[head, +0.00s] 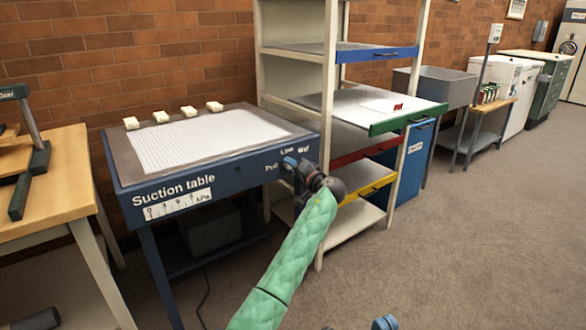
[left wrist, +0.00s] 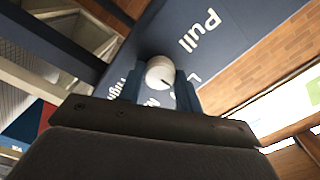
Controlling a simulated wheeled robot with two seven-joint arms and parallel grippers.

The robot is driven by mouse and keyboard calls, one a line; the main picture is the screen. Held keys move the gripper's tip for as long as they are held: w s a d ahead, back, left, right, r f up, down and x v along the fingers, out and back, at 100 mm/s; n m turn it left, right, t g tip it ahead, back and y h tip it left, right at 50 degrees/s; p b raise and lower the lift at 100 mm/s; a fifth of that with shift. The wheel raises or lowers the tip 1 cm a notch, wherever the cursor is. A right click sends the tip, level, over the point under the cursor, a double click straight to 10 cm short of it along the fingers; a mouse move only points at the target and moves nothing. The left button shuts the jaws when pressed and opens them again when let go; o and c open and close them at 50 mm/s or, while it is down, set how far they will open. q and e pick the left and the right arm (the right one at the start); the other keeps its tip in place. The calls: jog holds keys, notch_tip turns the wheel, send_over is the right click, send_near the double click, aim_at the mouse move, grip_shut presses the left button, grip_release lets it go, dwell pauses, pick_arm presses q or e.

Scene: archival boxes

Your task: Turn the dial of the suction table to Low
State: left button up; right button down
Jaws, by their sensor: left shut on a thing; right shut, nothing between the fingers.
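The suction table (head: 225,168) is a dark blue bench with a pale perforated top, left of centre in the head view. Its white round dial (left wrist: 160,70) shows in the left wrist view between my left gripper's blue fingers, with a short dark mark towards its lower right. White lettering surrounds it, partly covered by the gripper; I cannot tell the exact setting. My left gripper (head: 291,163) is shut on the dial at the table's front face, hiding it in the head view. Only blue tips of my right gripper (head: 385,322) show at the bottom edge, shut and empty.
Several small cream blocks (head: 161,117) lie along the table's back edge. A shelf rack (head: 330,100) with coloured drawers stands close right of the table. A wooden table (head: 70,190) is at left. The floor (head: 470,240) at right is clear.

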pick_arm(q)
jog(key=shift+f, duration=0.25)
jog(key=o, duration=0.9)
jog(key=shift+o, duration=0.5)
jog(key=shift+r, duration=0.1)
jog(key=p+v, duration=0.1)
jog(key=v, duration=0.6)
jog(key=shift+s+d, duration=0.2)
jog(key=shift+s, duration=0.1)
